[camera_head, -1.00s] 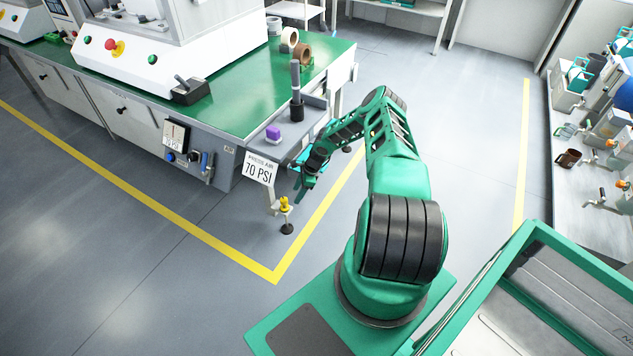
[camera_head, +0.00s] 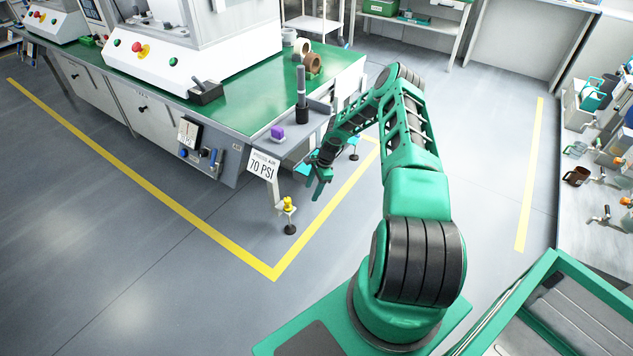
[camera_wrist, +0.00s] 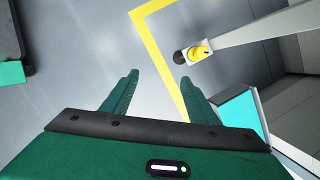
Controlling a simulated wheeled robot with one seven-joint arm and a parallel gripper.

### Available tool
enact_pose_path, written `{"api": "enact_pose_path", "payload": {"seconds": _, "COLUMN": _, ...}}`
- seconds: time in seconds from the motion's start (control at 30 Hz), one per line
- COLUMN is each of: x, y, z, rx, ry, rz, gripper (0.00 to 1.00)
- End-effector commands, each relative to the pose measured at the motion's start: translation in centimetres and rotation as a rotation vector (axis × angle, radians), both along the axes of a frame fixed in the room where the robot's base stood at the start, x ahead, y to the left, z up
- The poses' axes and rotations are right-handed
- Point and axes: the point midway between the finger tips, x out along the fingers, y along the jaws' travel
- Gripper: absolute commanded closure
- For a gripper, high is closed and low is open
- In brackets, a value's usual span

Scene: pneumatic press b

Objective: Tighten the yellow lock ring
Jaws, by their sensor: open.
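The yellow lock ring (camera_head: 288,203) sits low on the front leg of the press bench, just above the dark foot. In the wrist view the yellow lock ring (camera_wrist: 201,51) shows up and to the right of my fingers, beyond their tips. My gripper (camera_head: 316,188) is beside the bench corner, to the right of and a little above the ring in the head view. In the wrist view my gripper (camera_wrist: 158,78) has its two green fingers apart with only floor between them. It is open, empty and not touching the ring.
The bench (camera_head: 232,95) has a 70 PSI sign (camera_head: 263,166) at its corner above the ring. The floor around the leg is clear, with a yellow floor line (camera_head: 276,270) in front. A cluttered side table (camera_head: 570,215) stands at the right.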

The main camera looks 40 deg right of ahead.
Motion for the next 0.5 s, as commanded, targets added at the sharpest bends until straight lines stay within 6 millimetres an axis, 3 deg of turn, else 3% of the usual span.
{"api": "enact_pose_path", "payload": {"seconds": 0.2, "x": -0.2, "y": -0.1, "z": 3.8, "rx": -0.041, "ry": 0.003, "rz": 0.103, "gripper": 0.46}}
{"api": "enact_pose_path", "payload": {"seconds": 0.5, "x": -0.7, "y": -0.1, "z": 7.2, "rx": -0.076, "ry": 0.009, "rz": 0.192, "gripper": 0.46}}
